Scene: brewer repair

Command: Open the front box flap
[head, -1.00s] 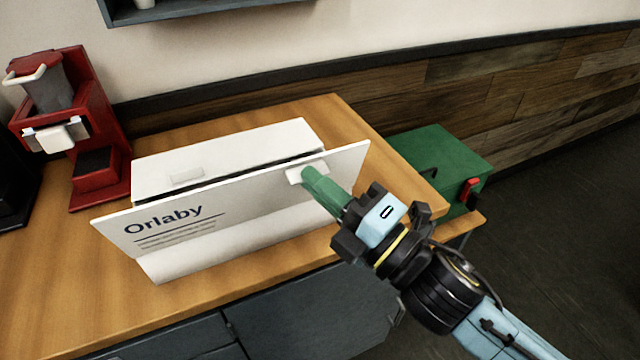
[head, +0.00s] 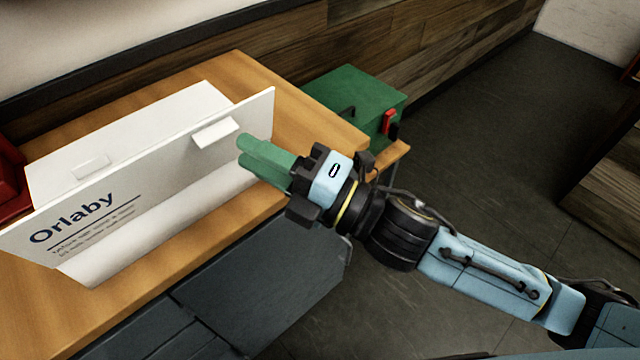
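The white box (head: 170,115) sits on the wooden counter. Its front flap (head: 150,185), printed "Orlaby", stands raised and tilted along the front of the box. A small white tab (head: 216,133) sticks out from the flap near its right end. My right gripper (head: 240,150) has green fingers just right of the tab, apart from it. The two fingers show a narrow gap between them and hold nothing. My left gripper is not in view.
A green toolbox (head: 358,100) with a red latch stands beyond the counter's right end. Part of a red machine (head: 10,180) shows at the left edge. Grey cabinets (head: 255,285) lie below the counter.

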